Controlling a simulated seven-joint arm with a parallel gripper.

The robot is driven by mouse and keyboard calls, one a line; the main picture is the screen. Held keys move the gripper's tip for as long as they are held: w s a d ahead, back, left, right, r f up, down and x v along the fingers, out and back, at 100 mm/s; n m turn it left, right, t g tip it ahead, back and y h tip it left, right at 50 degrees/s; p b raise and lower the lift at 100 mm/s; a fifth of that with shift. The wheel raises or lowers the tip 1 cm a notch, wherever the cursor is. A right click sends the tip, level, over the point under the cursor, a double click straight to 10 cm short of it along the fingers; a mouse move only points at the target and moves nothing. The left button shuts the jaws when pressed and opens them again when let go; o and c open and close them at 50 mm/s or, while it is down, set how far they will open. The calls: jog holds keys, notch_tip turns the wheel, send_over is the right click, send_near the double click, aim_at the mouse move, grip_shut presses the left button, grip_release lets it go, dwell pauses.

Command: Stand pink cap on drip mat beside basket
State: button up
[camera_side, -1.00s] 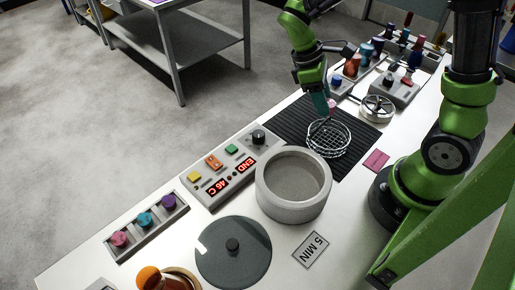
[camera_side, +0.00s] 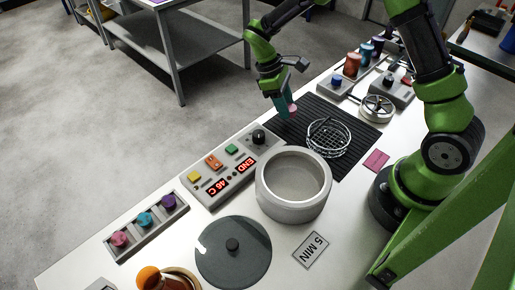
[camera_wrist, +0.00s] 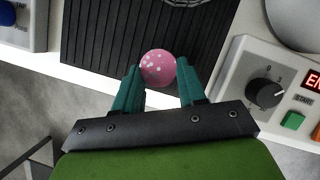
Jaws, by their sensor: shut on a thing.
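The pink cap (camera_wrist: 158,67), round with pale speckles, is between the teal fingers of my gripper (camera_wrist: 158,88). In the side view, my gripper (camera_side: 287,108) points down with the pink cap (camera_side: 292,113) at its tips. The cap is over or at the left part of the black ridged drip mat (camera_side: 357,145); I cannot tell whether it touches. The round wire basket (camera_side: 328,138) stands on the mat, to the right of the cap and apart from it. In the wrist view, the mat (camera_wrist: 110,35) lies beyond the fingers, with the basket's edge (camera_wrist: 186,3) at the top.
A control panel (camera_side: 221,168) with a black knob (camera_side: 258,137) is close to the mat's left corner. A grey pot (camera_side: 265,195) stands in front of the basket. A box with a blue button (camera_side: 336,82) and a handwheel (camera_side: 377,106) sit behind the mat.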

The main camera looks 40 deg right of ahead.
jog(key=shift+f, duration=1.05)
jog(key=shift+f, duration=0.1)
jog(key=o, duration=1)
jog(key=v, duration=1.2)
jog(key=s+r+m+t+y, duration=0.2)
jog(key=s+r+m+t, duration=0.25)
jog(key=s+r, duration=0.45)
jog(key=s+a+r+m+t+y, duration=0.2)
jog(key=s+r+m+t, duration=0.1)
jog(key=s+m+t, duration=0.2)
jog(key=shift+s+a+r+t, duration=0.25)
jog(key=shift+s+t, duration=0.7)
jog(key=shift+s, duration=1.4)
